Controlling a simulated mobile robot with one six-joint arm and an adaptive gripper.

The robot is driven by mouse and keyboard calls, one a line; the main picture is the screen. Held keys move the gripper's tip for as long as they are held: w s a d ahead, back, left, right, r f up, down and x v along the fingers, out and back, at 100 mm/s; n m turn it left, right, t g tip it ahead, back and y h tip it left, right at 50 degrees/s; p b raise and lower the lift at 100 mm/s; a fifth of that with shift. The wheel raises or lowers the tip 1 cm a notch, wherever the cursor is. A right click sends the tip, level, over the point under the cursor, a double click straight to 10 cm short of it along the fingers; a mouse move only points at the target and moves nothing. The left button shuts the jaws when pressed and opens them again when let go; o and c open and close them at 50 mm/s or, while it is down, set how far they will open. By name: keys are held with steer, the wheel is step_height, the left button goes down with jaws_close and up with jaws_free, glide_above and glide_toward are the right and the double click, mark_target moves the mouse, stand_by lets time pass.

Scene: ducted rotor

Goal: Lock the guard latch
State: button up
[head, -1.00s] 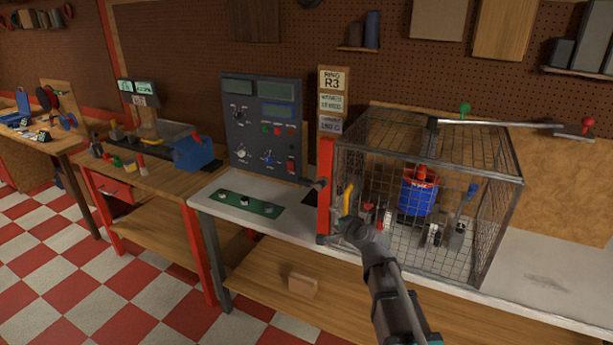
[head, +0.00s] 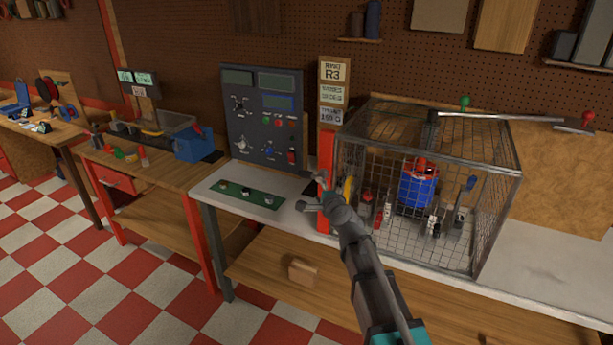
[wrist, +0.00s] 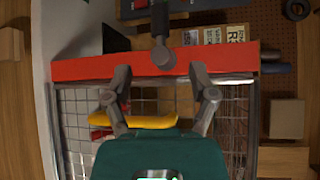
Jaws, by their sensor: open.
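The wire guard cage (head: 430,145) stands on the bench, and its front looks closed. A red post (head: 325,165) stands at its left edge and crosses the wrist view as a red bar (wrist: 90,68). A grey latch lever with a round pivot (wrist: 162,55) sits on the post, sticking out across it. The yellow guard handle (wrist: 140,121) is beside the post and partly hidden by my gripper. My gripper (wrist: 161,70) is open and empty, its fingertips spread to either side of the latch pivot in the picture. I cannot tell whether they touch it.
A control panel (head: 263,120) stands left of the post, with a green strip (head: 245,195) on the bench before it. Inside the cage is a blue rotor unit (head: 417,190) with several small levers. The bench right of the cage is clear.

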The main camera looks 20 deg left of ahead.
mark_target(307, 176)
steer(key=b+x, duration=0.1)
steer(key=x, duration=1.2)
steer(key=shift+b, duration=0.35)
steer(key=shift+d, duration=0.1)
steer(key=shift+c, duration=0.2)
jaws_close()
